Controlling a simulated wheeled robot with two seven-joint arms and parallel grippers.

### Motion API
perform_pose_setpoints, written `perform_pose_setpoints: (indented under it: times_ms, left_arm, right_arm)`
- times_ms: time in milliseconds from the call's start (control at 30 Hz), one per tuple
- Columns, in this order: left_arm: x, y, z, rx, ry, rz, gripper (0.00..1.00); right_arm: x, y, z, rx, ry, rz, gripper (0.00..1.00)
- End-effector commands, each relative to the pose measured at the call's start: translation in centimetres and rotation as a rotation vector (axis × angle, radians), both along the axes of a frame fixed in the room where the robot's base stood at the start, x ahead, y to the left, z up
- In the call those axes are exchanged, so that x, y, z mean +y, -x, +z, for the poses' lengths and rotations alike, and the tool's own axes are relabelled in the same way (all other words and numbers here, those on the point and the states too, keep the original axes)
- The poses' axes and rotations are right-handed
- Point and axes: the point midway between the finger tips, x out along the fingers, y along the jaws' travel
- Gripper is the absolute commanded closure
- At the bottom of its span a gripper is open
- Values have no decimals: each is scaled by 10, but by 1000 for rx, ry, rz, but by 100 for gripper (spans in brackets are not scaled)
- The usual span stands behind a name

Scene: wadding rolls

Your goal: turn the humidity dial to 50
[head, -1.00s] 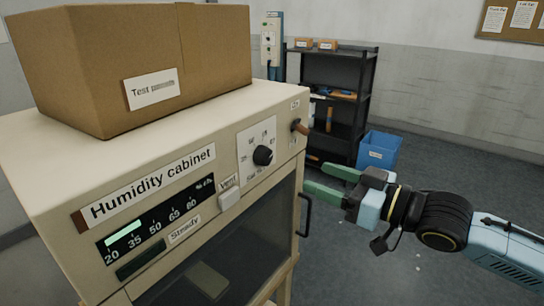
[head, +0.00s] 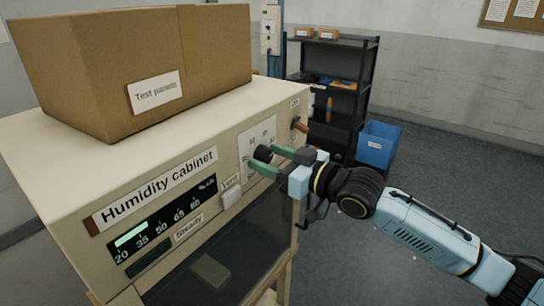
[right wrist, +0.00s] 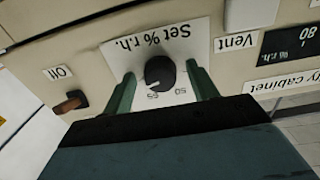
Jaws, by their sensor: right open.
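The humidity dial, a round black knob (head: 264,153), sits on a white plate on the cabinet's front. My left gripper is not in view.
A cardboard box (head: 140,70) stands on the cabinet (head: 50,150). A shelf (head: 330,85) and blue bin (head: 378,146) stand behind.

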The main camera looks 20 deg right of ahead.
Motion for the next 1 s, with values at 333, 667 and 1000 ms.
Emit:
perform_pose_setpoints:
  times_ms: [333,667,1000]
  left_arm:
    - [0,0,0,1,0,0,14]
    - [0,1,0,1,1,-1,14]
    - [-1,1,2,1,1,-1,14]
  right_arm:
    - [0,0,0,0,0,0,61]
    - [0,0,0,-3,4,0,86]
    - [0,0,0,-82,106,0,86]
